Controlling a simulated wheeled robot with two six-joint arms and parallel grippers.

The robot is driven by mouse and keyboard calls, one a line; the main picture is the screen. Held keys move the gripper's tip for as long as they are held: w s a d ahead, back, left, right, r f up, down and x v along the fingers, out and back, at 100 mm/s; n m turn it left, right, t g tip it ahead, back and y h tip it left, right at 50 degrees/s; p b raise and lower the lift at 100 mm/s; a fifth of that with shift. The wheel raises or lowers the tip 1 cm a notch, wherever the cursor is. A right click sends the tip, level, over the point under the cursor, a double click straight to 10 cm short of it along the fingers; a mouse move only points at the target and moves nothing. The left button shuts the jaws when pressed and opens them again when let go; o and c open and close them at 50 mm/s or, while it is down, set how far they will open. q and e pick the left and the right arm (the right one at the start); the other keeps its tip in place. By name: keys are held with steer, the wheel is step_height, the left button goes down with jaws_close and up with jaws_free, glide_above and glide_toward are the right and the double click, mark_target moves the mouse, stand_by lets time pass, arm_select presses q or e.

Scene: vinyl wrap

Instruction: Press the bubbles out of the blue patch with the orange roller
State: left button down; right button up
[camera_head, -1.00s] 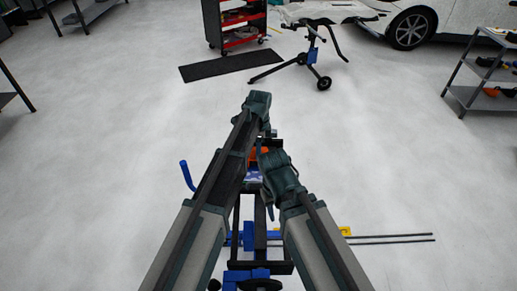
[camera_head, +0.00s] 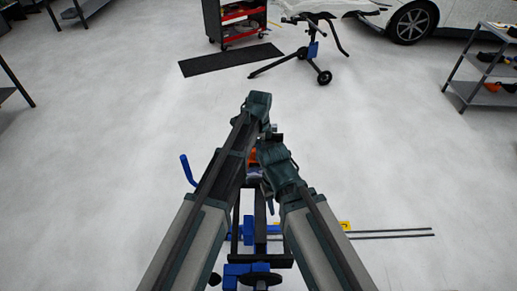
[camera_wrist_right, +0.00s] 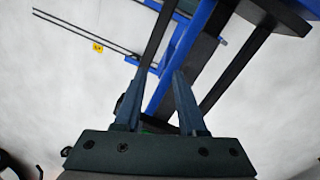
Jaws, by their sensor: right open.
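A small orange patch of colour (camera_head: 252,156), likely the orange roller, shows between my two arms in the head view, mostly covered by them. A small pale bluish surface (camera_head: 254,173) shows just below it; I cannot tell if this is the blue patch. My left gripper (camera_head: 264,125) is at the far end of the left arm, its fingers hidden under the wrist. My right gripper (camera_head: 268,190) is just nearer and to the right. In the right wrist view my right gripper (camera_wrist_right: 160,74) is open, with no object visible between its fingers.
A dark stand with blue parts (camera_head: 260,222) rises beneath my arms. A blue handle (camera_head: 187,170) sticks out at its left. Long dark rods (camera_head: 392,234) and a yellow item (camera_head: 344,226) are at right. A black mat (camera_head: 232,60) lies far back.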

arm_select(q)
steer(key=shift+s, duration=0.15)
steer(key=shift+s, duration=1)
steer(key=shift+s, duration=0.1)
steer(key=shift+s, duration=0.2)
step_height(320, 180, up, 7)
steer(key=p, duration=0.7)
